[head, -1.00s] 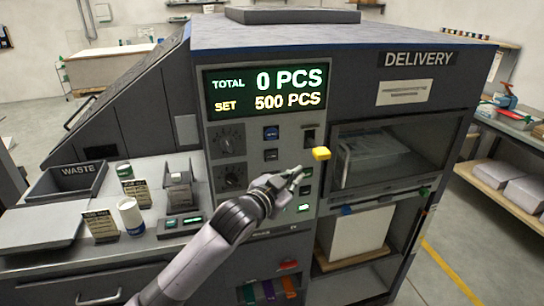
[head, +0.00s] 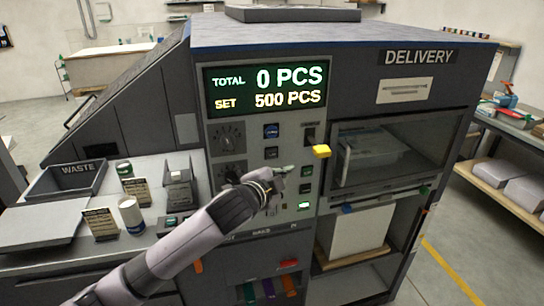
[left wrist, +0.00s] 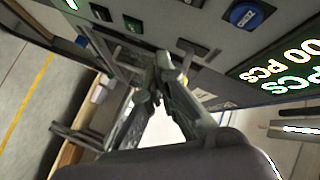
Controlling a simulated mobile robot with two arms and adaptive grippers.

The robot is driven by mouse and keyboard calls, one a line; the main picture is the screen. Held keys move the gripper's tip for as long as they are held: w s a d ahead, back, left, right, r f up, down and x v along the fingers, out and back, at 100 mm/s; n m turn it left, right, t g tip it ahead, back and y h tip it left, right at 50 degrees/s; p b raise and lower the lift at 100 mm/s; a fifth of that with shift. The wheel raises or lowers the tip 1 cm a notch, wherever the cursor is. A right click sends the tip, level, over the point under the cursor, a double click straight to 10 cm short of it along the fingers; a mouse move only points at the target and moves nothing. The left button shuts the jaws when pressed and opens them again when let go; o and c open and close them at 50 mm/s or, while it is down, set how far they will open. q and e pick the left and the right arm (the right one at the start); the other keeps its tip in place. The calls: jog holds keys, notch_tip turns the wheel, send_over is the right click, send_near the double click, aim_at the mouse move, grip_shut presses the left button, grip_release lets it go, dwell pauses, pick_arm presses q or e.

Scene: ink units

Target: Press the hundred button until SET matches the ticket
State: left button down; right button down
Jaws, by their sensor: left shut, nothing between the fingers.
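The display (head: 266,90) on the machine reads TOTAL 0 PCS and SET 500 PCS; part of it shows in the left wrist view (left wrist: 285,68). Below it are a blue button (head: 271,131), a dark button (head: 271,153) and green buttons (head: 306,171). My left gripper (head: 288,170) is shut and empty in front of the panel, just below the dark button. In the left wrist view its fingertips (left wrist: 172,64) are close to the panel; contact cannot be told. My right gripper is not in view.
A white paper (head: 404,90) under the DELIVERY sign is too small to read. A yellow block (head: 321,151) juts out right of the buttons. Two dials (head: 228,139) are at the left of the panel.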

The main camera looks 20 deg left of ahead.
aim_at(276, 158)
pick_arm(q)
jog(key=shift+w+a, duration=0.6)
jog(key=shift+w, duration=0.3)
jog(key=shift+w+a, duration=0.6)
jog(key=shift+w, duration=0.3)
jog(key=shift+w+a, duration=0.6)
jog(key=shift+w, duration=0.3)
jog(key=shift+w, duration=0.1)
jog(key=shift+w+a+p, duration=0.2)
jog(key=shift+w+p, duration=0.05)
jog(key=shift+p, duration=0.1)
